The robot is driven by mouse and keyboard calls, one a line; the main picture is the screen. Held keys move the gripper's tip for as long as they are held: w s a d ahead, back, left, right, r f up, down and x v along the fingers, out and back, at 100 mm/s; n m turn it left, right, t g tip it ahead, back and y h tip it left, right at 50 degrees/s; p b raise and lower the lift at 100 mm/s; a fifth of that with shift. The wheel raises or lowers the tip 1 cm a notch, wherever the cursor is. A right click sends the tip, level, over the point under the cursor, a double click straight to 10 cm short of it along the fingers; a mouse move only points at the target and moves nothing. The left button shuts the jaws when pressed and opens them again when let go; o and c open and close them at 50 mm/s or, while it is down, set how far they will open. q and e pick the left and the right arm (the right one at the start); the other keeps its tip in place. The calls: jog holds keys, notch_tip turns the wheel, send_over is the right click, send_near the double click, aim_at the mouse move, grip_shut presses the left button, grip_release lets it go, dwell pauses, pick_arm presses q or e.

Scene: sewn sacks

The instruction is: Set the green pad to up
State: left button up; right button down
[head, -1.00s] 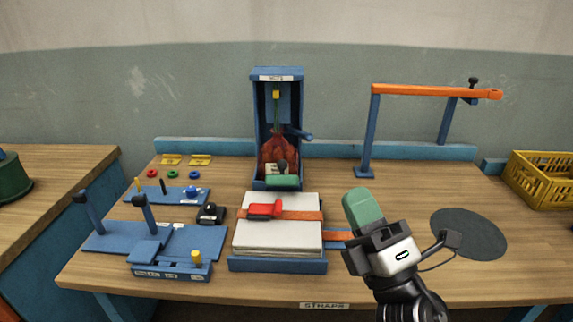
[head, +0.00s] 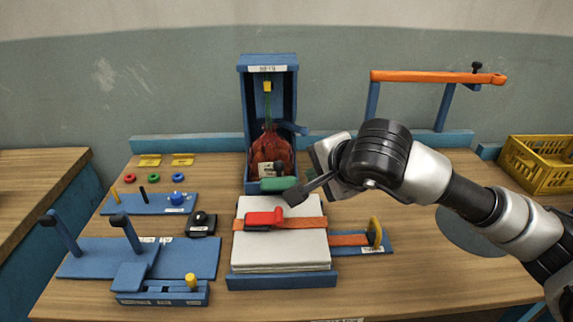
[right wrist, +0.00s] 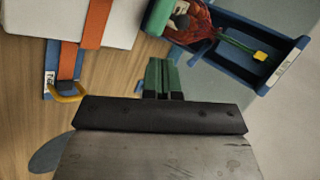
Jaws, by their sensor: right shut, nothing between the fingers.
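The green pad (head: 279,185) sits low at the front of the tall blue stand (head: 242,110), below a red net sack (head: 271,148). It also shows at the top of the right wrist view (right wrist: 158,17), beside the sack. My right gripper (right wrist: 161,78) is shut and empty, its green fingers together, apart from the pad. My left gripper is out of view.
A white stack (head: 280,250) with an orange strap and red buckle (head: 264,218) lies in front of the stand. Blue fixtures (head: 195,258) fill the left. An orange-topped frame (head: 430,76) and a yellow crate (head: 540,165) stand to the right.

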aim_at(283, 168)
jog(key=p+x, duration=0.1)
jog(key=x, duration=0.6)
jog(key=shift+w+a+f, duration=0.1)
jog(key=shift+w+a, duration=0.1)
jog(key=shift+w+a+f+p, duration=0.1)
jog(key=shift+w+a+p, duration=0.25)
jog(key=shift+w, duration=0.3)
jog(key=shift+w+a+f+p, duration=0.1)
jog(key=shift+w+a+p, duration=0.2)
jog(key=shift+w, duration=0.35)
jog(key=shift+w+a+p, duration=0.3)
jog(key=shift+w+a, duration=0.05)
jog(key=shift+w, duration=0.25)
jog(key=shift+w+r, duration=0.1)
jog(key=shift+w+g, duration=0.2)
jog(key=shift+g, duration=0.1)
